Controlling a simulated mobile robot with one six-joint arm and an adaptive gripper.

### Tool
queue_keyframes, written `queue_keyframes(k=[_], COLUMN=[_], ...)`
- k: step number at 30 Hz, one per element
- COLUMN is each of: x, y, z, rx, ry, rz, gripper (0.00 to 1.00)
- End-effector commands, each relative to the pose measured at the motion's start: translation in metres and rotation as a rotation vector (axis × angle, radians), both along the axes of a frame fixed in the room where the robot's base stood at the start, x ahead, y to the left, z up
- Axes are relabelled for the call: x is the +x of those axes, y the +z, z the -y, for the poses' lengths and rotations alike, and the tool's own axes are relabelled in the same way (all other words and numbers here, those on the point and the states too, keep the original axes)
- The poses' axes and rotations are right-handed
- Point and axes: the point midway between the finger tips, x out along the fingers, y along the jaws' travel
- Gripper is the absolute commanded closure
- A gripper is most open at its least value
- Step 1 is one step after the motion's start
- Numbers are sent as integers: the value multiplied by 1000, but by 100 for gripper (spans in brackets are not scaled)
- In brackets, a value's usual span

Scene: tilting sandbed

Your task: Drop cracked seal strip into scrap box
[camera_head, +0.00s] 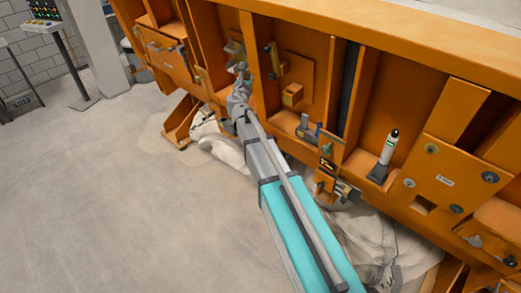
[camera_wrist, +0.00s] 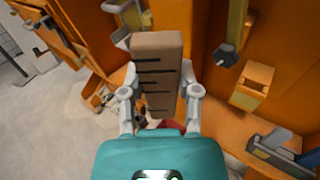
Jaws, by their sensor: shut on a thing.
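My gripper (camera_wrist: 160,88) is shut on a brown, flat-sided strip (camera_wrist: 158,62) with several dark lines across it, which looks like the cracked seal strip. The strip stands up between the two fingers in the wrist view. In the head view my gripper (camera_head: 243,78) is at the orange frame's face, and the strip is hard to make out there. An open orange tray (camera_head: 181,121) sits low by the floor, left of my gripper. A small orange box (camera_head: 292,95) is fixed to the frame on the right. I cannot tell which is the scrap box.
The orange frame (camera_head: 360,30) has upright ribs and ledges close around my gripper. A white cylinder (camera_head: 389,148) stands on a ledge at the right. Pale sacks or sand (camera_head: 218,142) lie below. The grey floor (camera_head: 110,200) is open at the left.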

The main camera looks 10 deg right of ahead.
Motion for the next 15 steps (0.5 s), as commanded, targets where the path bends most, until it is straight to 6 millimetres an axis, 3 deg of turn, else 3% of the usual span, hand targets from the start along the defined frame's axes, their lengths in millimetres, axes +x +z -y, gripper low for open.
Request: queue_keyframes(k=[8, 15], x=[0, -8], y=[-2, -24], z=[11, 13], rx=[0, 11], ry=[-16, -49], rz=[-1, -13], gripper=[100, 100])
